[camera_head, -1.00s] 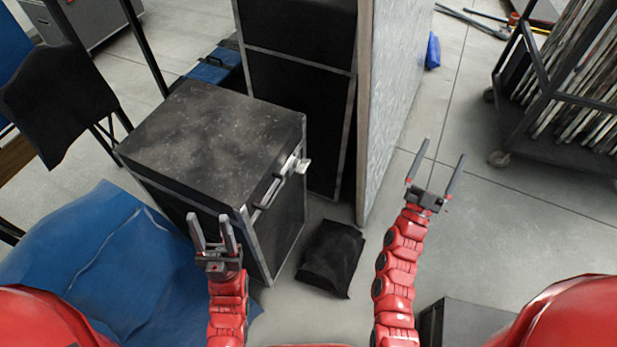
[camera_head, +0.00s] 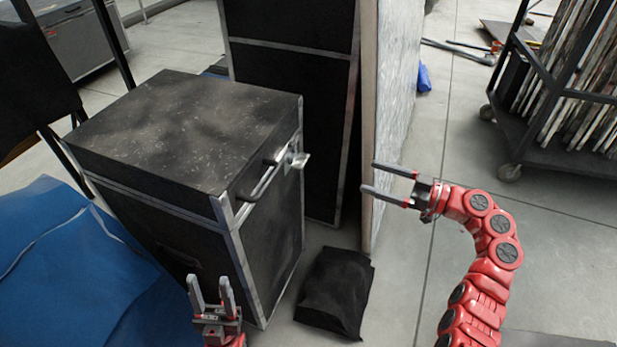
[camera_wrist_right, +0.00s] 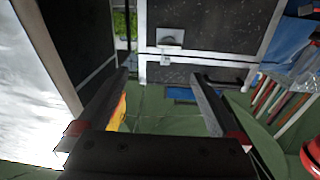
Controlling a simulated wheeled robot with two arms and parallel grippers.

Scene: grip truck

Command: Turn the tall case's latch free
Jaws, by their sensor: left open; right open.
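A black, speckle-topped case (camera_head: 190,135) with metal edges stands left of centre in the head view. In the right wrist view the open fingers (camera_wrist_right: 165,80) frame a dark case face carrying a metal latch plate (camera_wrist_right: 170,38). My left gripper (camera_head: 209,280) is open and empty, low in front of the case's near side.
A taller black case (camera_head: 290,110) and a pale upright panel (camera_head: 397,90) stand behind. A black bag (camera_head: 335,292) lies on the floor by the case. A blue tarp (camera_head: 70,260) lies left. A rack cart (camera_head: 565,145) stands at right.

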